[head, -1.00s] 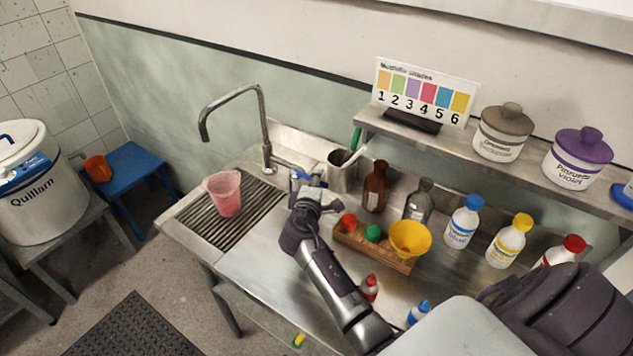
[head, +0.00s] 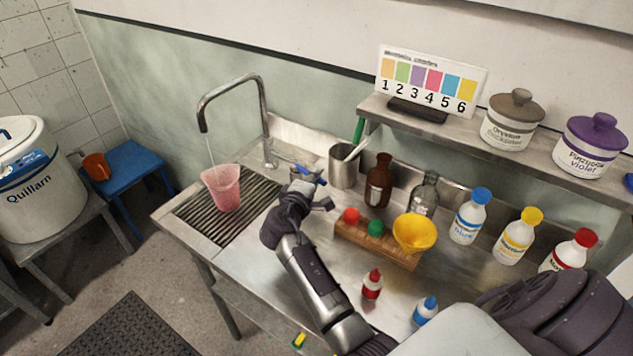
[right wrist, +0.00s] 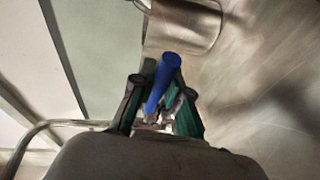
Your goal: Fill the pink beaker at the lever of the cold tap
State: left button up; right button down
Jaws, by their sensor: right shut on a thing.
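The pink beaker (head: 226,196) stands upright on the ribbed drain grid (head: 247,218) under the spout of the tap (head: 264,110). A thin stream of water falls from the spout into it. The water level inside is hard to make out. My right gripper (head: 309,182) is at the blue cold lever (head: 303,170) at the tap's base. In the right wrist view the blue lever (right wrist: 161,82) sits between the two fingers of my right gripper (right wrist: 160,100), which are shut on it. My left gripper is not in view.
A steel cup (head: 343,167) stands close right of the lever, and a brown bottle (head: 378,181) beyond it. A wooden rack (head: 385,246) with a yellow funnel (head: 415,233) is right of my arm. The counter left of my forearm is clear.

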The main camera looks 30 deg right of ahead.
jog(key=c, duration=1.1)
grip_release()
jog(key=shift+c, duration=0.2)
jog(key=v, duration=0.7)
jog(key=shift+s+a, duration=0.2)
